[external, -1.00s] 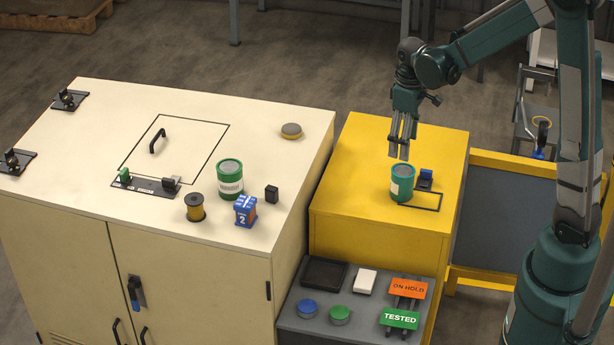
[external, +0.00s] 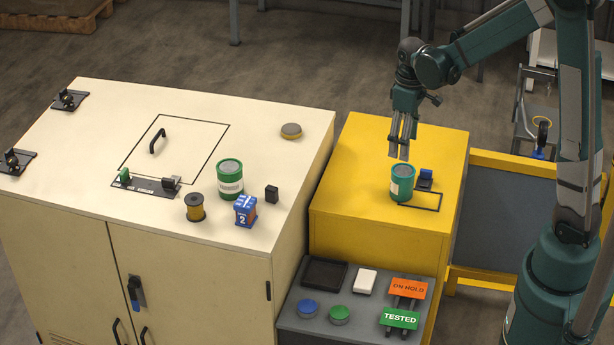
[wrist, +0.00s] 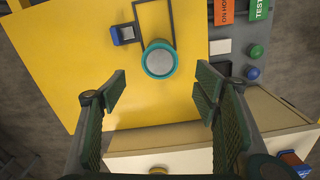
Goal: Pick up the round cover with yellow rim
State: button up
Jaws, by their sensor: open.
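The round cover with yellow rim (external: 291,131) has a grey top and lies flat on the cream cabinet top, near its back right corner. In the wrist view a small yellow-rimmed piece (wrist: 159,170) shows at the bottom edge, partly cut off, and looks like the same cover. My gripper (external: 399,152) is open and empty, pointing down above the yellow cabinet, well to the right of the cover. In the wrist view its two fingers (wrist: 159,90) are spread apart with nothing between them.
On the cream cabinet (external: 80,140) stand another green canister (external: 229,180), a spool (external: 195,208) and a blue box (external: 245,211). The cover has clear space around it.

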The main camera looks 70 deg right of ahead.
jog(key=shift+c, duration=0.8)
jog(key=shift+w, duration=0.1)
jog(key=r+m+p, duration=0.2)
jog(key=m+p, duration=0.3)
jog(key=m, duration=1.2)
send_over(293, 127)
jog(key=shift+f, duration=0.15)
jog(key=shift+n, duration=0.3)
jog(key=shift+f, duration=1.3)
